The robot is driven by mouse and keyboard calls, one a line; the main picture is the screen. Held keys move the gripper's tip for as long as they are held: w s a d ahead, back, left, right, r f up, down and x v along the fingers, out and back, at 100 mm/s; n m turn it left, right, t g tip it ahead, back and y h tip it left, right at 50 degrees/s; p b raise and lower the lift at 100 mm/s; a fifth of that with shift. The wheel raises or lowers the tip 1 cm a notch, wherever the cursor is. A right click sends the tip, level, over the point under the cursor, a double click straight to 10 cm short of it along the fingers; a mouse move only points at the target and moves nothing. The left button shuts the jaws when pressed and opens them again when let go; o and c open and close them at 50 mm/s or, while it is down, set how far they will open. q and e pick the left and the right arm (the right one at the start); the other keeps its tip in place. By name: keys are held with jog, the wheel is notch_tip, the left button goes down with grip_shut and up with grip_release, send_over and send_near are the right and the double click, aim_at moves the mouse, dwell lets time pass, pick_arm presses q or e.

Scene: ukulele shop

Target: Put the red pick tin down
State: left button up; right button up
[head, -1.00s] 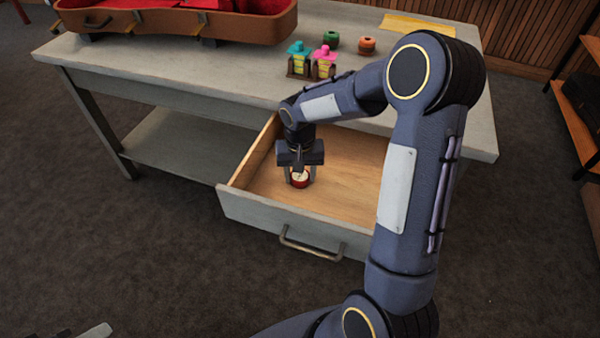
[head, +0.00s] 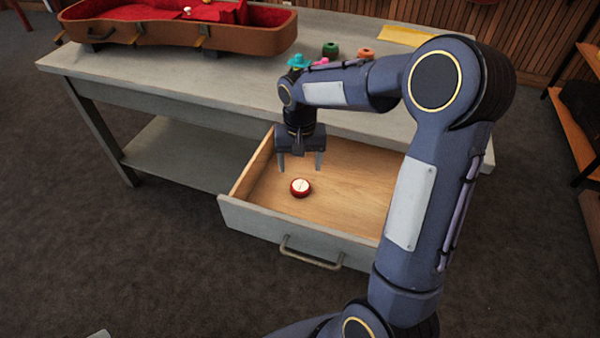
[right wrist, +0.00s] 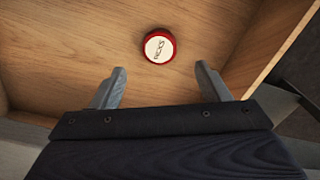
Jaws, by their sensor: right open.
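The red pick tin (head: 300,187) is a small round tin with a white lid. It lies flat on the wooden floor of the open drawer (head: 262,221), near its front. It also shows in the right wrist view (right wrist: 159,46), with lettering on the lid. My right gripper (head: 301,168) is open and empty, above and a little behind the tin, with nothing between its fingers. In the right wrist view its two fingertips (right wrist: 160,72) are apart from the tin. A pale piece at the bottom left edge of the head view may be part of my left gripper; I cannot be sure.
On the bench (head: 190,85) stand an open brown case with red lining (head: 170,30), a green spool (head: 330,49), an orange spool (head: 366,53) and teal and pink items partly hidden by my arm. The rest of the drawer floor is clear. Shelves stand at right.

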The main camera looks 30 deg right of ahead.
jog(key=s+a+r+n+t+y, duration=0.2)
jog(key=s+a+r+t, duration=0.1)
jog(key=s+r, duration=0.8)
jog(key=s+a+f+n+t+y, duration=0.1)
jog(key=s+a, duration=0.1)
jog(key=s, duration=0.3)
jog(key=s+a+f+t, duration=0.1)
jog(key=s+a+f, duration=0.1)
jog(key=s, duration=0.4)
jog(key=shift+s+a+n+t+y, duration=0.15)
jog(key=shift+n+t+y, duration=0.15)
jog(key=shift+n+y, duration=0.1)
